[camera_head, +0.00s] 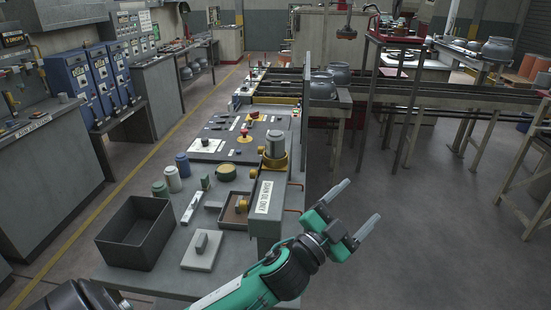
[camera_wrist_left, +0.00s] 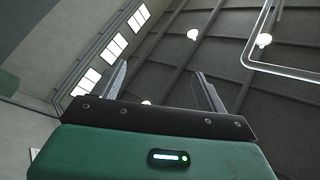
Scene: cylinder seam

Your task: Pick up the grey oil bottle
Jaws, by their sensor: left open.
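A light grey bottle (camera_head: 173,179) stands upright on the workbench (camera_head: 225,215), between a green bottle (camera_head: 160,189) and a blue bottle (camera_head: 183,165). My left gripper (camera_head: 360,203) is open and empty, out past the right edge of the bench over the floor, well to the right of the bottles. In the left wrist view, the left gripper (camera_wrist_left: 160,85) points up at the ceiling, with nothing between its fingers. My right gripper is not in view.
A dark open bin (camera_head: 137,235) stands at the bench's near left. A grey post with a white label (camera_head: 264,197) and a metal cylinder (camera_head: 275,145) in a yellow holder stand between my gripper and the bottles. A grey block (camera_head: 202,245) lies near the front.

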